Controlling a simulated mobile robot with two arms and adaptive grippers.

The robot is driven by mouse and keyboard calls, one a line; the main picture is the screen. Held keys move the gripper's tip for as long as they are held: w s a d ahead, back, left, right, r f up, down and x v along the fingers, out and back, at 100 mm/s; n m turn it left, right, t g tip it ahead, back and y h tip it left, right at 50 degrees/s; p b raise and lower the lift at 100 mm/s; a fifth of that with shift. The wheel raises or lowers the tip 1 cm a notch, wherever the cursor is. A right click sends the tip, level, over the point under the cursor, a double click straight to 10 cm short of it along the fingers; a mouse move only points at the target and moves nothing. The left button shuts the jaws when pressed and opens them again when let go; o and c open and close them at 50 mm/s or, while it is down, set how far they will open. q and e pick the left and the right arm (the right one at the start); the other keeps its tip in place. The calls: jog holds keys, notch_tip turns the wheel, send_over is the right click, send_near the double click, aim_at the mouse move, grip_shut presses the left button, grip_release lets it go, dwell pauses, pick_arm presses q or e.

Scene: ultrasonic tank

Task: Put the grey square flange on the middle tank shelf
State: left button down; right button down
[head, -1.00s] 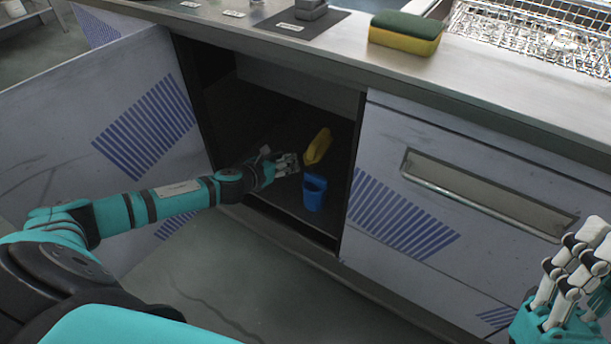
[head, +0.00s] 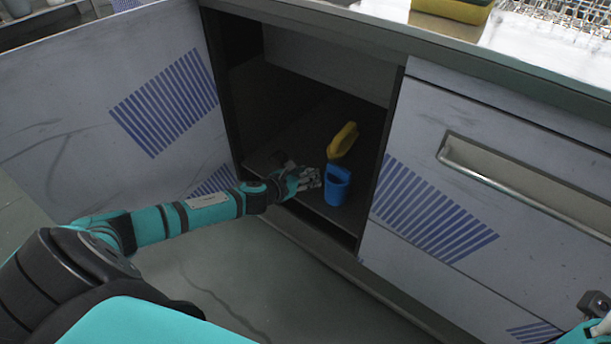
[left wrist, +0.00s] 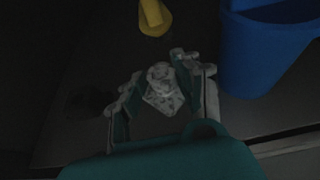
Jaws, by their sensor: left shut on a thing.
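My left gripper (head: 308,180) reaches into the open cabinet, its fingers just left of a blue cup-like holder (head: 337,186). In the left wrist view the fingers (left wrist: 162,88) are closed around a pale grey, squarish piece (left wrist: 163,100), which looks like the grey square flange. Its outline is dim and partly hidden by the fingers. In the head view the hand hides it. No middle tank shelf can be made out clearly. Of my right gripper, only a turquoise and white part (head: 597,330) shows at the lower right edge.
A yellow object (head: 342,140) lies behind the blue holder, inside the dark cabinet (head: 290,135). The open door (head: 110,110) stands at left, and a closed drawer front (head: 480,190) at right.

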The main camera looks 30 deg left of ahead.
pick_arm(q)
jog(key=c, duration=0.9)
grip_release()
jog(key=shift+f, duration=0.1)
jog(key=shift+c, duration=0.2)
